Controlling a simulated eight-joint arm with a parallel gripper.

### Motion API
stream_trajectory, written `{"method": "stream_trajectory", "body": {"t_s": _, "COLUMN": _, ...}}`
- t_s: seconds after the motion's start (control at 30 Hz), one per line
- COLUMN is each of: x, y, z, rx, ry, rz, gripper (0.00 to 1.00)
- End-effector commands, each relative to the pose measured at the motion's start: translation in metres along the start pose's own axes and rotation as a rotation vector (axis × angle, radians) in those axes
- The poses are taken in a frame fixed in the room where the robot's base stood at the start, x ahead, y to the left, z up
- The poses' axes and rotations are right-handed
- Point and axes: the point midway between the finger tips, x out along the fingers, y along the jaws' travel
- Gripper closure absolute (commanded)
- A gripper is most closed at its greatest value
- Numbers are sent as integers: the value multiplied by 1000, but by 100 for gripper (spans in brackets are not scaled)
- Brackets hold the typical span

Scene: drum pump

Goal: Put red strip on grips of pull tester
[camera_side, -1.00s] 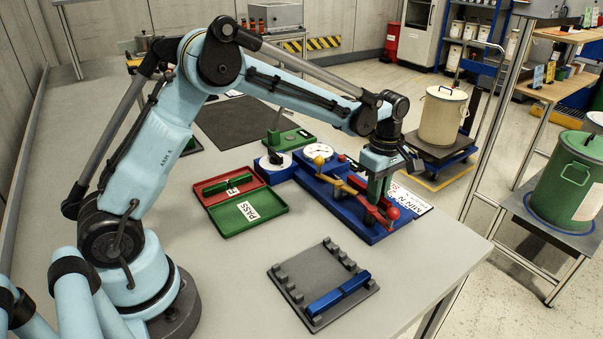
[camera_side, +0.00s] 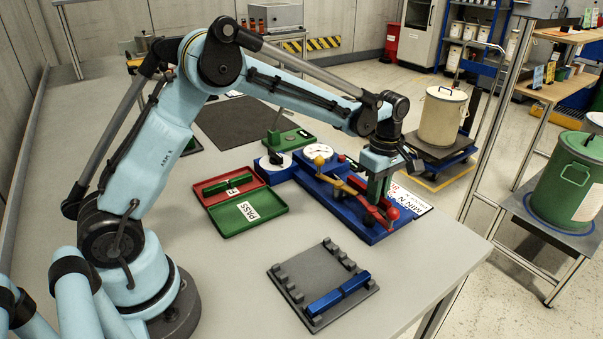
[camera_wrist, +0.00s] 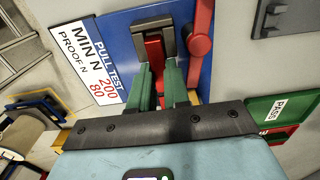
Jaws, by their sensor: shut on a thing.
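The red strip (camera_wrist: 154,55) shows in the wrist view between my green fingers. Its far end meets the dark grip block (camera_wrist: 152,36) of the pull tester; I cannot tell how deep it sits there. My gripper (camera_wrist: 160,88) is shut on the strip, and it shows over the tester in the side view (camera_side: 378,188). The pull tester has a blue base (camera_side: 385,236), a white dial (camera_side: 318,152), a yellow lever and a red lever with a ball knob (camera_side: 392,213). In the side view my fingers hide the strip.
A red tray and a green PASS tray (camera_side: 265,212) lie left of the tester. A grey slotted rack (camera_side: 288,275) with blue bars stands in front. A MIN N sign (camera_side: 409,197) lies on the tester's right. Bare table lies between rack and tester.

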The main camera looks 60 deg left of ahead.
Motion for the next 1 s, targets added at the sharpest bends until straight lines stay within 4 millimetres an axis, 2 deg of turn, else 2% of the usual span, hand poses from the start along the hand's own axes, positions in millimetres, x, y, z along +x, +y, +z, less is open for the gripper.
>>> {"method": "stream_trajectory", "body": {"t_s": 0.03, "x": 11, "y": 1, "z": 0, "rx": 0, "ry": 2, "rz": 9, "gripper": 100}}
{"method": "stream_trajectory", "body": {"t_s": 1.0, "x": 17, "y": 1, "z": 0, "rx": 0, "ry": 4, "rz": 9, "gripper": 100}}
